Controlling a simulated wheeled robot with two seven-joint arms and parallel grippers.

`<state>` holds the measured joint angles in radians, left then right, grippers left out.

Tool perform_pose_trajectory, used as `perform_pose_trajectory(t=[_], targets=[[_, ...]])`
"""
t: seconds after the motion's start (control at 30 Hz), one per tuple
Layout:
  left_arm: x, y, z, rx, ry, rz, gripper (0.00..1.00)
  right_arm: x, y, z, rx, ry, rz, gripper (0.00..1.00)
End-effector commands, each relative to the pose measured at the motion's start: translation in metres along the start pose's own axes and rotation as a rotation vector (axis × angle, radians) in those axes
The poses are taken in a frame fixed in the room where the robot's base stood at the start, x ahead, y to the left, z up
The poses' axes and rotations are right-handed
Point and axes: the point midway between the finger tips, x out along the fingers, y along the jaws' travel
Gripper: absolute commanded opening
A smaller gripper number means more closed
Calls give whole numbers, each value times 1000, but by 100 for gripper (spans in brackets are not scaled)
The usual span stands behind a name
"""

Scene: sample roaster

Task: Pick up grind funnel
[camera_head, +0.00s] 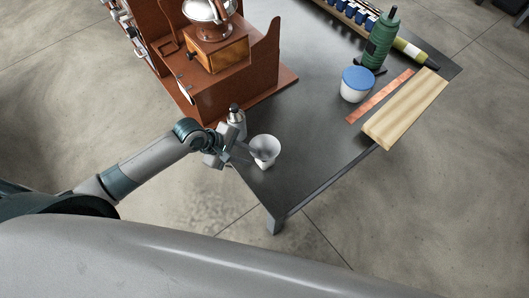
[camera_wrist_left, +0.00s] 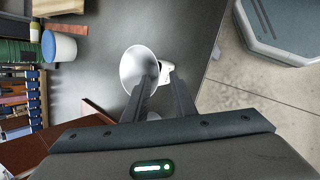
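The grind funnel, as far as I can tell, is the pale grey-white cone (camera_head: 265,147) near the table's front left corner. In the left wrist view its wide round mouth (camera_wrist_left: 132,68) faces the camera. A smaller white piece (camera_wrist_left: 168,73) shows beside it; I cannot tell whether it belongs to the funnel. My left gripper (camera_head: 245,155) is just left of the funnel in the head view. In the left wrist view its two fingers (camera_wrist_left: 162,78) are apart, and one overlaps the funnel's edge. Contact is unclear. My right gripper is not in view.
A brown grinder stand (camera_head: 235,85) stands behind my left gripper, with a small dark-topped metal item (camera_head: 236,114) near it. A blue-lidded white tub (camera_head: 356,85), green bottle (camera_head: 380,42), copper strip (camera_head: 380,96) and wooden board (camera_head: 405,110) lie right. The table middle (camera_head: 315,125) is clear.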

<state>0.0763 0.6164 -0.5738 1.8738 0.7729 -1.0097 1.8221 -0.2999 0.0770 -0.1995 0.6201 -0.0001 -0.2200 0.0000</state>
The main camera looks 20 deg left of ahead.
Motion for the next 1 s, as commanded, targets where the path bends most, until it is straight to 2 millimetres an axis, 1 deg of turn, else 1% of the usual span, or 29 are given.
perform_pose_trajectory(t=[0.17, 0.3, 0.4, 0.5, 0.63, 1.0], targets=[[12, 5, 1, -1, 1, 0, 24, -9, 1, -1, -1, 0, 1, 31], [28, 9, 2, -1, 1, -1, 24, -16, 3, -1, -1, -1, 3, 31], [40, 8, 2, 0, 0, 0, 24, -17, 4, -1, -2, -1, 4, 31], [46, 8, 1, 0, 1, 1, 24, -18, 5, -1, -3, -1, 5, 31], [49, 7, 1, 0, 2, 0, 24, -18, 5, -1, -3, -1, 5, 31], [49, 7, 1, 0, 1, 0, 24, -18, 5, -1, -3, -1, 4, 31]])
